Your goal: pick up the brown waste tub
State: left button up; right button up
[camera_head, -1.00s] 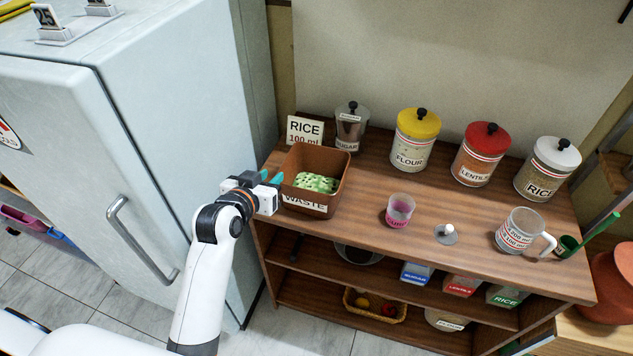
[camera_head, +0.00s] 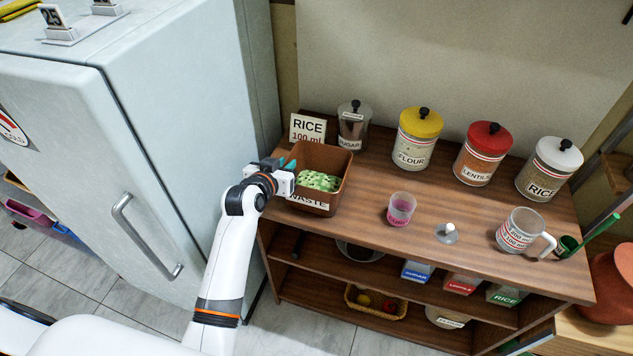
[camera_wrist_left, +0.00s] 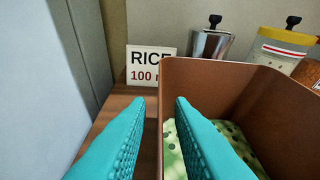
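The brown waste tub (camera_head: 325,158) stands upright on the left end of the wooden shelf top. It has a "WASTE" label and holds a light green, dark-spotted piece (camera_head: 318,181). My left gripper (camera_head: 286,166) is at the tub's left side. In the left wrist view its teal fingers (camera_wrist_left: 160,103) are open and apart, with the tub's left wall (camera_wrist_left: 161,120) showing between them. One finger is over the inside of the tub and the other is outside. I cannot tell whether either finger touches the wall. My right gripper is not in view.
A "RICE 100 ml" sign (camera_head: 308,128) and a sugar canister (camera_head: 353,128) stand close behind the tub. The fridge (camera_head: 185,130) is to the left. A cup with pink contents (camera_head: 401,208) stands to the right, with clear wood between it and the tub.

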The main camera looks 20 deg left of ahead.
pick_arm(q)
grip_shut()
dwell(1.2)
